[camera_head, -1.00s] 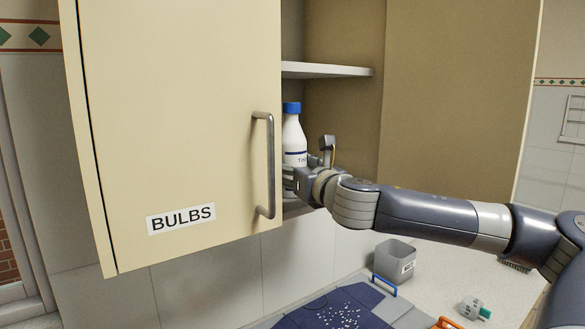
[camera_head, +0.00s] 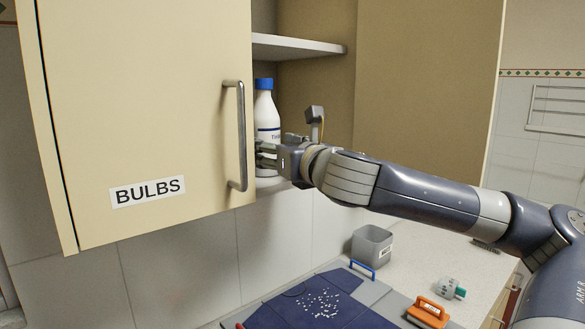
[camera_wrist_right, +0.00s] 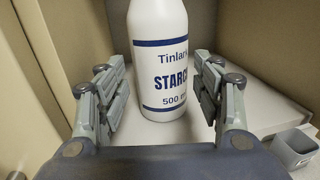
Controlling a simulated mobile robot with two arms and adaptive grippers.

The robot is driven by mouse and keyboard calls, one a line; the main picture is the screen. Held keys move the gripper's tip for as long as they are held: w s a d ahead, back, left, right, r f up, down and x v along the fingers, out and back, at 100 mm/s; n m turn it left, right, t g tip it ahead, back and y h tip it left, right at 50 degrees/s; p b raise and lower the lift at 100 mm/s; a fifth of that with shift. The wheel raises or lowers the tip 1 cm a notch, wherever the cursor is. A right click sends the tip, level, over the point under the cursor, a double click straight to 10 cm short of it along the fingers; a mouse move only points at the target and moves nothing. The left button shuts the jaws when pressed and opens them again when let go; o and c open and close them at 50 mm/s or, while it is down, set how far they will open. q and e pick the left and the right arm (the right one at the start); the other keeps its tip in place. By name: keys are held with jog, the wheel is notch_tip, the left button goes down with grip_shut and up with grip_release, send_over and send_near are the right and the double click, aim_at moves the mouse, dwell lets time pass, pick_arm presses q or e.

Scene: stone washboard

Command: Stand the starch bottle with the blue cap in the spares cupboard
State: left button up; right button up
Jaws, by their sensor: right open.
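The white starch bottle with the blue cap (camera_head: 265,108) stands upright on the cupboard's lower board, just behind the door edge. In the right wrist view the bottle (camera_wrist_right: 160,65) shows a "Tinlark STARCH" label, its cap cut off by the frame. My right gripper (camera_head: 264,154) is at the bottle's lower half. In the wrist view its two fingers (camera_wrist_right: 158,82) are open, one on each side of the bottle, with visible gaps. The cupboard (camera_head: 318,88) is open, with an inner shelf above. A cream door (camera_head: 150,110) labelled "BULBS" covers its left part. My left gripper is out of view.
The door's metal handle (camera_head: 240,135) is close to my right fingers. The upper shelf (camera_head: 298,47) lies above the bottle. Below are a grey bin (camera_head: 372,246), a dark blue cloth (camera_head: 300,312) with white bits, an orange-handled brush (camera_head: 428,311) and a small white-and-green item (camera_head: 450,288).

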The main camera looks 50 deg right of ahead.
jog(key=b+v, duration=0.3)
jog(key=v, duration=0.4)
jog(key=shift+s+b, duration=0.2)
jog(key=shift+b, duration=0.2)
jog(key=shift+a, duration=0.1)
